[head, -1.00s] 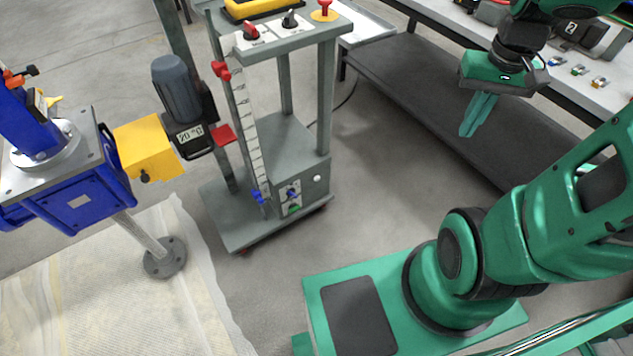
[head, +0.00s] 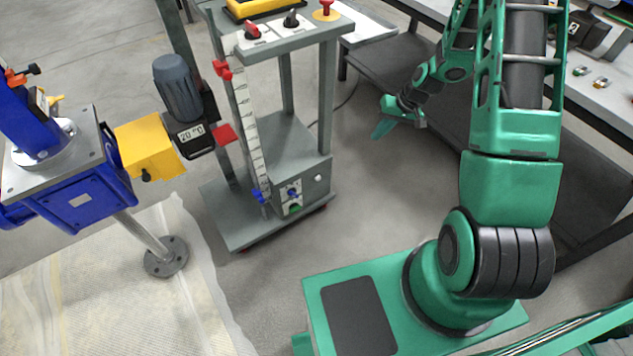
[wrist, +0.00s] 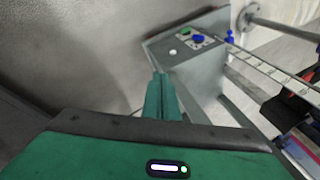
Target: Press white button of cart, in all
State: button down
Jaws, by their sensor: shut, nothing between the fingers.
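The grey cart (head: 232,217) stands left of centre in the head view. A small white button (head: 318,178) is on the side of the control box (head: 309,192) low on the cart; it also shows in the wrist view as a white button (wrist: 172,52). My gripper (head: 378,134) is shut and empty, in the air to the right of the cart, apart from it. In the wrist view my gripper's fingertips (wrist: 160,78) are together, and the white button appears just beyond them.
The box also has a blue knob (wrist: 198,39) and a green switch (wrist: 186,30). A ruler (head: 246,125) with red and blue markers rises on the cart. A blue machine (head: 80,195) stands at left. A workbench (head: 375,75) runs behind my arm. Floor right of the cart is clear.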

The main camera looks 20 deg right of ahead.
jog(key=w+a+f+m+t+y, duration=0.1)
jog(key=a+f, duration=0.2)
jog(key=f, duration=0.6)
jog(key=w+a+f+m+t+y, duration=0.1)
jog(key=w+a+f+y, duration=0.15)
jog(key=f, duration=0.75)
jog(key=m+t, duration=0.3)
send_near(318, 178)
jog(key=s+f, duration=0.6)
jog(key=shift+s, duration=0.4)
jog(key=shift+h, duration=0.25)
jog(key=w+a, duration=0.2)
jog(key=w, duration=0.6)
jog(key=shift+w+a, duration=0.2)
jog(key=shift+a, duration=0.15)
jog(key=shift+w+a, duration=0.15)
jog(key=shift+w, duration=0.35)
jog(key=shift+w+a, duration=0.2)
jog(key=shift+w, duration=0.4)
dwell(0.6)
jog(key=shift+s, duration=0.1)
jog(key=shift+s+d, duration=0.15)
jog(key=shift+s, duration=0.3)
jog(key=shift+s+d, duration=0.2)
jog(key=shift+s, duration=0.25)
